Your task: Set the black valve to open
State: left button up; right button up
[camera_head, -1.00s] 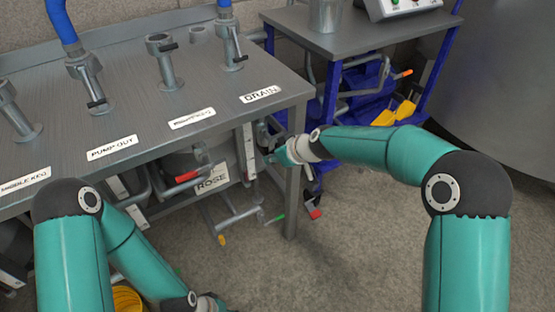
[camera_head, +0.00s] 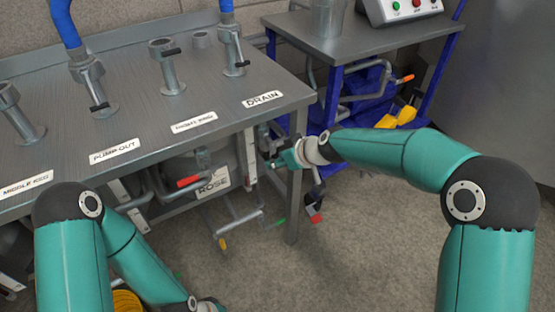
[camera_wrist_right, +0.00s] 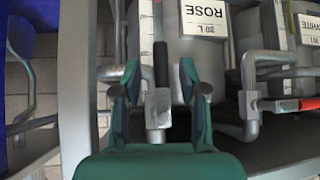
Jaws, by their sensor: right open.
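The black valve's handle (camera_wrist_right: 161,64) shows in the right wrist view as a dark upright bar beside a white scale strip, with grey pipe fittings below it. My right gripper (camera_wrist_right: 160,92) is open. Its two fingers stand to the left and right of the line of the handle; contact is not visible. In the head view my right gripper (camera_head: 276,160) is beside the front right table leg, under the DRAIN corner, and the black handle cannot be clearly made out there. My left arm reaches the bottom edge, where its gripper is almost wholly cut off.
A tank labelled ROSE (camera_head: 214,182) and a red handle (camera_head: 188,182) are left of my right gripper, under the steel table (camera_head: 130,125). The table leg (camera_head: 294,205) is close to the gripper. A blue-framed cart (camera_head: 330,100) stands behind right.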

jog(key=v, duration=0.9)
jog(key=shift+d+r, duration=0.15)
jog(key=shift+r, duration=0.1)
